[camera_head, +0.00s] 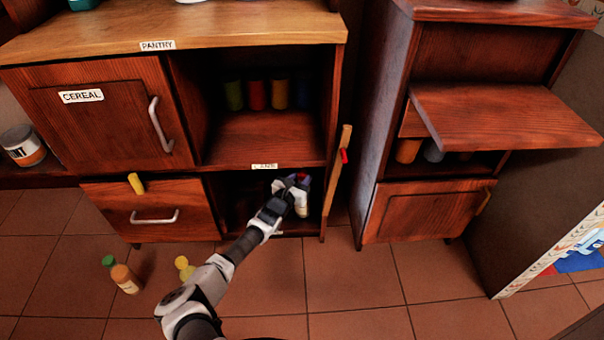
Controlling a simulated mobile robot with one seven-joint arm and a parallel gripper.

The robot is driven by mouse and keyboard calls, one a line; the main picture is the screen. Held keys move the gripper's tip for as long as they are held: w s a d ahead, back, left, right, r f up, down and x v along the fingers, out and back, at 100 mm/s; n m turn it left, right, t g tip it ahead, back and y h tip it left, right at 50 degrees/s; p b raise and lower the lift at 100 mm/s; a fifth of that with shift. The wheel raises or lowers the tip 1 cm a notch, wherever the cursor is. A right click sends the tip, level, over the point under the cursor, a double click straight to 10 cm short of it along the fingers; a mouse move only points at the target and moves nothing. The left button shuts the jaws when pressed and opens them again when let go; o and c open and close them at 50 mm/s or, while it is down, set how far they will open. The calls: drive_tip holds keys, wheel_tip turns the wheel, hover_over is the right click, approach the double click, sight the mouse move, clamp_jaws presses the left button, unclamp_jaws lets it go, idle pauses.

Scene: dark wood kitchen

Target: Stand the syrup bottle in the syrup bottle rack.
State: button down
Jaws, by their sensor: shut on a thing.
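My gripper (291,184) reaches into the dark lower compartment (240,190) of the pantry cabinet, whose door stands open. It is shut on a small, partly hidden object with red and purple showing at the fingers. I cannot tell for sure that this is the syrup bottle. A pale piece hangs just below the fingers, and I cannot tell if it belongs to the gripper or the object. The syrup bottle rack cannot be made out; the compartment's inside is dark and partly behind my arm.
The open door (337,180) stands edge-on close right of my gripper. On the floor are an orange bottle (124,277), a green-topped thing (109,261) and a yellow bottle (184,267). Colored cans (256,95) stand in the shelf above. The floor at right is clear.

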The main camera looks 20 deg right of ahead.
drive_tip(key=shift+w+d+f+b, duration=0.1)
drive_tip(key=shift+w+d+b, duration=0.1)
drive_tip(key=shift+w+b, duration=0.55)
drive_tip(key=shift+w+d+f+b, duration=0.1)
drive_tip(key=shift+w+d+b, duration=0.1)
drive_tip(key=shift+w+b, duration=0.55)
drive_tip(key=shift+w+d+b, duration=0.2)
drive_tip(key=shift+w+b, duration=0.35)
drive_tip(key=shift+b, duration=0.2)
drive_tip(key=shift+f, duration=0.15)
drive_tip(key=c, duration=1)
unclamp_jaws()
